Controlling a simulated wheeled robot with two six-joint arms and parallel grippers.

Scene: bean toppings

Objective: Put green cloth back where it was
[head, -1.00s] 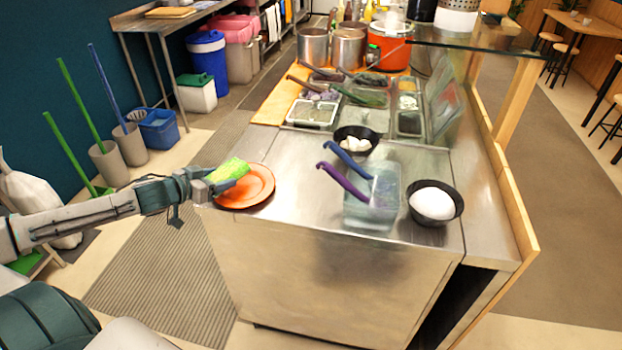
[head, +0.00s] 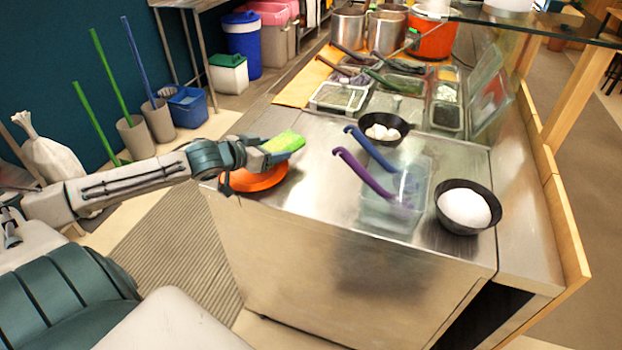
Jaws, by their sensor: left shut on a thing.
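The green cloth (head: 284,142), bright yellow-green, is held in my left gripper (head: 268,155). The gripper is shut on it, above the orange plate (head: 262,180) at the left front corner of the steel counter (head: 310,215). The arm and cloth hide part of the plate. I cannot tell whether the cloth touches the plate. My right gripper does not show.
A clear container (head: 380,215) with purple and blue-handled utensils stands right of the plate. A black bowl with white contents (head: 468,208) is at the right, another black bowl (head: 384,128) behind. Topping trays (head: 340,97) and pots (head: 387,32) stand further back. Bare steel lies between plate and container.

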